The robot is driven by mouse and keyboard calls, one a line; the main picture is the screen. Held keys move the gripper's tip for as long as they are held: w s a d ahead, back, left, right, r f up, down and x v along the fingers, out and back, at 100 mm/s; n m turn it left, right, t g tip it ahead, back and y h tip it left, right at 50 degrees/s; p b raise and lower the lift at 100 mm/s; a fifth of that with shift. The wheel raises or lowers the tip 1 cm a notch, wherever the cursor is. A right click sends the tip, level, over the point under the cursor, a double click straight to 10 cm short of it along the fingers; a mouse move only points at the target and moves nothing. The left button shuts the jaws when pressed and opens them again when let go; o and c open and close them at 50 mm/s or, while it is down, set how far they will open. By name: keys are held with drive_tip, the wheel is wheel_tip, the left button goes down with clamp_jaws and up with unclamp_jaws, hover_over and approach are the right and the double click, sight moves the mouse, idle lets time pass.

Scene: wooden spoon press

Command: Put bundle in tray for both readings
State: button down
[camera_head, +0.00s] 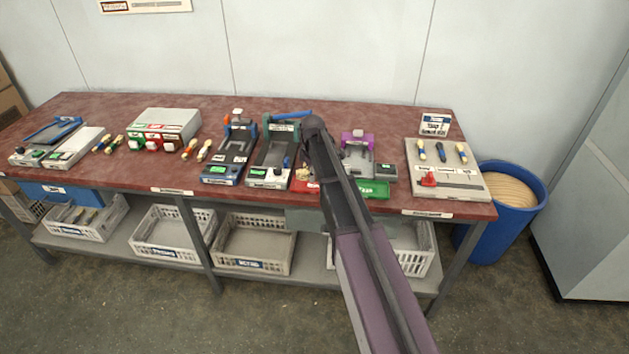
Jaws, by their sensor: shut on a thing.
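My arm reaches up over the bench from the bottom right, with its dark end joint above the middle of the bench. The gripper's fingers are hidden behind the arm. A small pale thing (303,174) shows at the arm's left edge, by the red tray (305,187); I cannot tell whether it is a bundle or is held. A green tray (375,189) lies right of the arm. Other bundles with pale and dark parts lie on the bench: a left pair (106,144), a middle pair (196,150) and several on the right board (458,186).
Left of the arm stand a blue-based device (229,158) and a green-and-grey device (272,160). A purple-topped device (358,150) stands right of it. A box with red and green buttons (165,125) is further left. Crates (250,264) fill the lower shelf; a blue bin (518,215) stands right.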

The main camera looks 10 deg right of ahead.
sight(314, 186)
drive_tip(key=shift+w+d, duration=0.25)
drive_tip(key=shift+w, duration=0.35)
drive_tip(key=shift+f+b, duration=1.8)
drive_tip(key=shift+f, duration=0.05)
drive_tip(key=shift+f, duration=0.1)
drive_tip(key=c, duration=0.6)
unclamp_jaws()
drive_tip(key=shift+c, duration=0.2)
wheel_tip(314, 186, up, 12)
drive_tip(key=p, duration=1.2)
